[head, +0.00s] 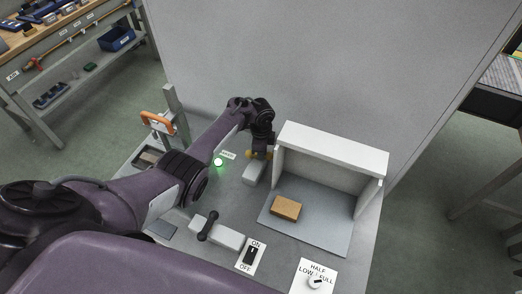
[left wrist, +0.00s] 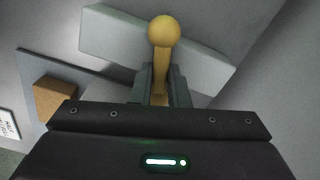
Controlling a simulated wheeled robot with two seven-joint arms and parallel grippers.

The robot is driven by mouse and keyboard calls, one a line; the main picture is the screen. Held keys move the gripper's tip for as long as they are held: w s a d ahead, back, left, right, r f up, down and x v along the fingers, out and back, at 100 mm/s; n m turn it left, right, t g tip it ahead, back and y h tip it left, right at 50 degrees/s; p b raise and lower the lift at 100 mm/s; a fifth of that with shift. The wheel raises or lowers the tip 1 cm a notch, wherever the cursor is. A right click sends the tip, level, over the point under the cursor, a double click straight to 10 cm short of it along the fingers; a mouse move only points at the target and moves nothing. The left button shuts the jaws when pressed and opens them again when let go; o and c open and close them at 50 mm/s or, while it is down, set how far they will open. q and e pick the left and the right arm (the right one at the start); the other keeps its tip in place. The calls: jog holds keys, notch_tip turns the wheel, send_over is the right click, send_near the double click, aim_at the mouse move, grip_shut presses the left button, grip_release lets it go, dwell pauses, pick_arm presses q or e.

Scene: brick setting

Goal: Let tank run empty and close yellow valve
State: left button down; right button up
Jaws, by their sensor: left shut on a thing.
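The yellow valve shows in the left wrist view as a yellow lever (left wrist: 161,62) with a round knob, standing up between the fingers of my left gripper (left wrist: 160,88). In the head view my left gripper (head: 261,150) is shut on it, and only a bit of yellow (head: 250,155) shows beside the fingers. A light grey block (head: 255,172) lies just below the gripper. I cannot make out a tank or its level. My right gripper is not in view.
A green lamp (head: 218,162) glows on the panel. A white hood (head: 331,150) stands right of my gripper, with a tan brick (head: 285,208) before it. A black-handled lever (head: 208,226), an ON/OFF switch (head: 250,256), a dial (head: 315,282) and an orange handle (head: 157,122) are around.

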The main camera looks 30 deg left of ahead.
pick_arm(q)
jog(key=shift+s+m, duration=0.1)
jog(key=shift+m, duration=1.5)
jog(key=c, duration=1.4)
grip_release()
notch_tip(320, 180, up, 8)
jog(key=shift+f+p, duration=0.1)
jog(key=shift+p, duration=0.55)
